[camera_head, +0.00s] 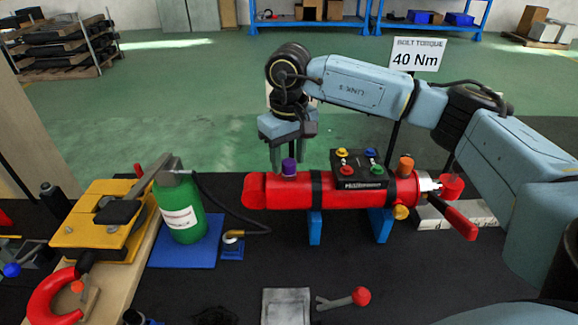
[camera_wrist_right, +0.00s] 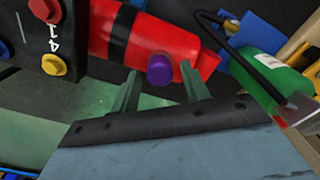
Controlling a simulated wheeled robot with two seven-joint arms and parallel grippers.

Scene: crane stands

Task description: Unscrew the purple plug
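The purple plug (camera_head: 289,167) stands upright on top of the red cylinder (camera_head: 283,191), near its left end. In the right wrist view the plug (camera_wrist_right: 160,68) shows as a round purple knob on the red body. My right gripper (camera_head: 288,154) points down over the plug, its fingers open and apart. In the right wrist view my right gripper (camera_wrist_right: 162,88) has one finger on each side of the plug's line, with gaps visible. I cannot tell whether the fingertips reach down beside the plug. My left gripper is not in view.
A black control box (camera_head: 359,170) with coloured knobs sits on the cylinder. Blue supports (camera_head: 314,227) hold it up. A green bottle (camera_head: 181,207) with a hose stands to the left on a blue mat (camera_head: 166,252). A "40 Nm" sign (camera_head: 417,54) stands behind my right arm.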

